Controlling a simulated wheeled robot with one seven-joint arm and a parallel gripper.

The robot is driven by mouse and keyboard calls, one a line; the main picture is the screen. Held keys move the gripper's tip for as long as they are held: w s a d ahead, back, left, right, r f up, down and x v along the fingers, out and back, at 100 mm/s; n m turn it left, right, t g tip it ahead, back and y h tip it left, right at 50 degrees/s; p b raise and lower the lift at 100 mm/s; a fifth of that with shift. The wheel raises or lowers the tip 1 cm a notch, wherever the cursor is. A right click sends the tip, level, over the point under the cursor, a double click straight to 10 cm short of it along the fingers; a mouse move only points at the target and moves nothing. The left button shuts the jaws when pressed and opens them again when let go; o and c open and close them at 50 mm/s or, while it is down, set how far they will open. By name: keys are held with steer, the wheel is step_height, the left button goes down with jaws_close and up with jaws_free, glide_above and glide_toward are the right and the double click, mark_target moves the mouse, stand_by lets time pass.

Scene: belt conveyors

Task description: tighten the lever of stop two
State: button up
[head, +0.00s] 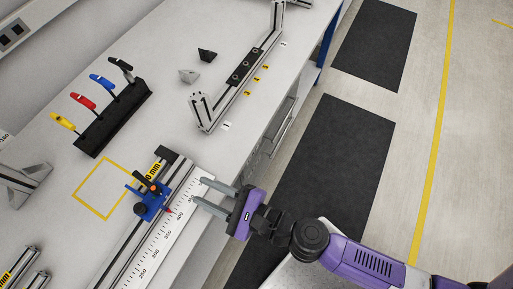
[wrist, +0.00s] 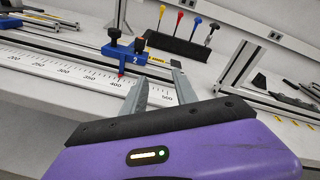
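The blue stop (head: 150,205) sits on the ruled rail (head: 152,258) near its upper end. In the wrist view the stop (wrist: 124,54) bears the number 2, with a red pointer at the scale near 400. Black knobs or levers and an orange part show on top of it; I cannot tell how tight the lever is. My gripper (head: 199,190) is open and empty, right of the stop in the head view, its fingers pointing toward the stop and apart from it. In the wrist view the gripper's fingertips (wrist: 157,72) lie just right of the stop.
A black rack (head: 112,118) holds several coloured-handled tools. An aluminium frame (head: 240,75) stands farther back. Two small blocks, one dark (head: 207,55) and one grey (head: 188,76), lie on the table. A yellow outlined square (head: 90,208) left of the rail is empty.

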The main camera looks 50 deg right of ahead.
steer(key=s+d+r+n+h, duration=0.3)
steer(key=s+d+n, duration=0.8)
steer(key=n, duration=0.6)
steer(key=shift+s+d+r+g+h+b, duration=0.15)
steer(key=shift+s+d+g+h+b, duration=0.15)
steer(key=shift+s+h, duration=0.7)
steer(key=shift+s, duration=0.15)
steer(key=shift+a+y, duration=0.15)
steer(key=shift+y, duration=0.15)
